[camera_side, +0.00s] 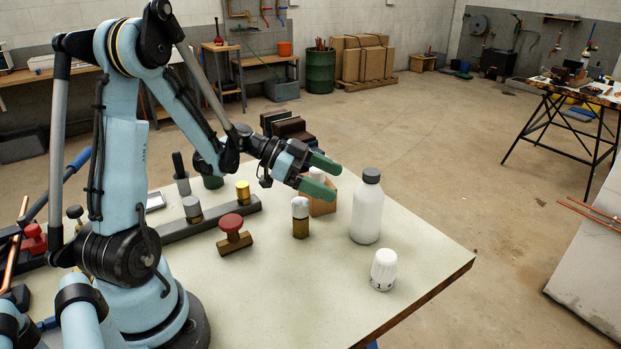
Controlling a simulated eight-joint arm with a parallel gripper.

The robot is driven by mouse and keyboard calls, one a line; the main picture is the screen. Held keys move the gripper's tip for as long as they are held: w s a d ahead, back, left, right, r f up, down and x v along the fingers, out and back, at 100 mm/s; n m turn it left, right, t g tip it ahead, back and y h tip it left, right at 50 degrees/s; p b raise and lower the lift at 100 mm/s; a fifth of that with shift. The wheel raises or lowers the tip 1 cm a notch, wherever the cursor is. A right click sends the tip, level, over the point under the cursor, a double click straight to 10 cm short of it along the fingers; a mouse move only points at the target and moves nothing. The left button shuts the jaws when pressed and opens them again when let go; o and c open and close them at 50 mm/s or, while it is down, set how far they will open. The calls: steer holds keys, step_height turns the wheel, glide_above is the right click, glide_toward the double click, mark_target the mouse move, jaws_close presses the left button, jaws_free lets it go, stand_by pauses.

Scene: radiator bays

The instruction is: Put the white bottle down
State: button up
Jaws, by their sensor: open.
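The white bottle (367,212) with a dark grey cap stands upright on the pale tabletop (300,290), towards its right side. My gripper (334,176) has green fingers and is open. It is just left of the bottle, at about the height of the bottle's upper part, with its fingers pointing towards it. A small gap shows between the fingertips and the bottle in this view. Nothing shows held between the fingers.
A white radiator knob (383,270) stands in front of the bottle. A brass valve with white top (300,218) and a red-topped piece (234,232) stand to the left. The front tabletop is clear.

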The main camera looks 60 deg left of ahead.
steer(key=s+d+r+n+g+y, duration=0.2)
steer(key=s+d+n+y, duration=0.6)
steer(key=s+n+y, duration=0.1)
steer(key=shift+s+d+r, duration=0.2)
steer(key=shift+s+r, duration=0.1)
steer(key=shift+r, duration=0.05)
